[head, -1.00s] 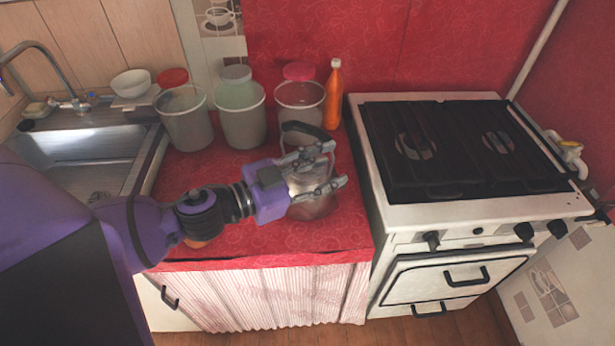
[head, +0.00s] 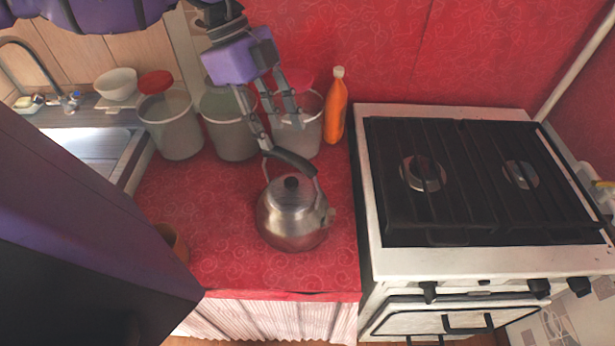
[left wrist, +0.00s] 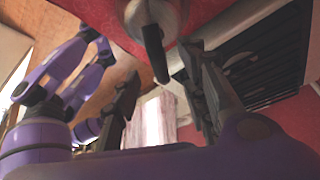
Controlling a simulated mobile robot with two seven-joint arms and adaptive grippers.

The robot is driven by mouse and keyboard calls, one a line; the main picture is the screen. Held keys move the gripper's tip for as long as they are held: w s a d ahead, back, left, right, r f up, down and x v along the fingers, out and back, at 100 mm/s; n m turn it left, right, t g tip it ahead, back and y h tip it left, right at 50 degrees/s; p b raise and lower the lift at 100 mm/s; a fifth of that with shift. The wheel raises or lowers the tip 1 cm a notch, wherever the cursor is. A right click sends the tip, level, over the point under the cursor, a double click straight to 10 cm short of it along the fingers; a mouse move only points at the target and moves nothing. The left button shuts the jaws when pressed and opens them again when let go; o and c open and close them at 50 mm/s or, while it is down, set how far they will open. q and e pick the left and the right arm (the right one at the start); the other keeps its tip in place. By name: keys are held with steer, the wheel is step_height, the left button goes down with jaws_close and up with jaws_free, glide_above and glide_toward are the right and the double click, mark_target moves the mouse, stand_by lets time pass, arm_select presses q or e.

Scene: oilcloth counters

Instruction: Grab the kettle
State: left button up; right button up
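The kettle (head: 288,222) is shiny steel with a black lid knob and a raised black handle (head: 291,160). It stands upright on the red counter (head: 215,260), left of the stove. My left gripper (head: 282,134) is above and behind it in the head view, fingers pointing down towards the handle. The fingers are spread and hold nothing. In the left wrist view, the kettle (left wrist: 158,14) is at the top, and its handle (left wrist: 153,52) reaches down into the gap between the open fingers (left wrist: 160,98). I cannot tell whether a finger touches the handle. My right gripper is not in view.
Several grey canisters (head: 171,125) stand behind the kettle, close to my left gripper, with an orange bottle (head: 335,112) beside them. The stove (head: 375,262) is at right, the sink (head: 85,150) at left. A brown pot (head: 172,242) is partly hidden at left.

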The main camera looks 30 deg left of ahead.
mark_target(288, 153)
arm_select(q)
steer(key=d+f, duration=0.1)
steer(key=f, duration=0.2)
steer(key=shift+s+d, duration=0.35)
steer(key=shift+s, duration=0.05)
steer(key=x, duration=0.4)
steer(key=shift+w+d+r, duration=0.1)
steer(key=shift+w+d, duration=0.1)
steer(key=shift+w, duration=0.1)
steer(key=c, duration=0.8)
jaws_close()
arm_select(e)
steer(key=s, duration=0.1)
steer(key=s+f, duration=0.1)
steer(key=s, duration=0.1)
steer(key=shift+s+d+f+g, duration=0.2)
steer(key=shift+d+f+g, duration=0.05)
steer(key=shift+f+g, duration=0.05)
